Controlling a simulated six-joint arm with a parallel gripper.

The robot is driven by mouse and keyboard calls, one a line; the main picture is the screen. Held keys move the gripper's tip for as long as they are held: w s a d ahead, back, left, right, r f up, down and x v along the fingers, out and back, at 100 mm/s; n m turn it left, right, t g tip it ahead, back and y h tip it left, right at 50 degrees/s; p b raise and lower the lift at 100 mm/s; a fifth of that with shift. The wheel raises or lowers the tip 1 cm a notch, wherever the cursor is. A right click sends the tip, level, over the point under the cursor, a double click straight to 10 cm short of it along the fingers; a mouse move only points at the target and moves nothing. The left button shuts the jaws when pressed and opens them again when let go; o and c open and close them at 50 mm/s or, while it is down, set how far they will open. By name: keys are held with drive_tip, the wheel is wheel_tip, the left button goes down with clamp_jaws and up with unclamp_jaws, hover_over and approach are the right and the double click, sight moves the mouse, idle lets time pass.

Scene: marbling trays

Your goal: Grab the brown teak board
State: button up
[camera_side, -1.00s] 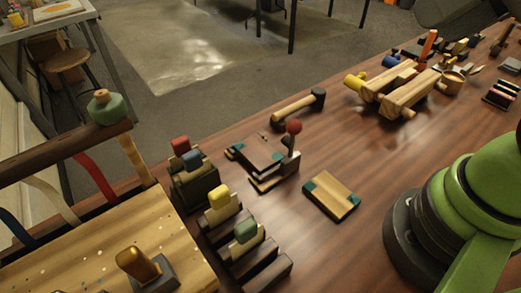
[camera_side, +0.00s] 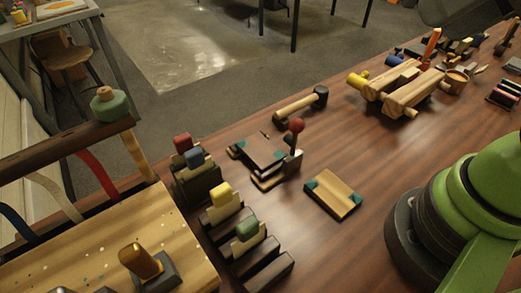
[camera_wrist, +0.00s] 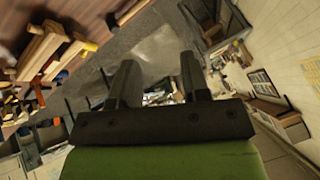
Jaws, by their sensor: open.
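A dark brown board (camera_side: 262,150) with teal corners lies on the table near the middle of the side view. It rests at a small stand with a red knob (camera_side: 297,125) on its right. A second, lighter tan board (camera_side: 335,192) with teal ends lies flat and apart, to the lower right. I take the darker one to be the brown teak board. My gripper (camera_wrist: 160,80) is open and empty in the wrist view, facing out over the room. Neither board can be made out there.
A rack (camera_side: 240,245) with coloured blocks stands left of the boards. A mallet (camera_side: 302,104) lies behind them. A wooden vice-like frame (camera_side: 405,90) and small tools are at the back right. A speckled wooden bench (camera_side: 90,245) fills the lower left. Bare table surrounds the tan board.

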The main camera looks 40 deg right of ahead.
drive_tip(key=o, duration=1)
drive_tip(key=n+g+h, duration=0.2)
drive_tip(key=n+g, duration=0.2)
drive_tip(key=g, duration=0.3)
hover_over(260, 149)
wheel_tip(260, 149, down, 24)
drive_tip(key=shift+s+f, duration=0.15)
drive_tip(key=shift+f, duration=2.9)
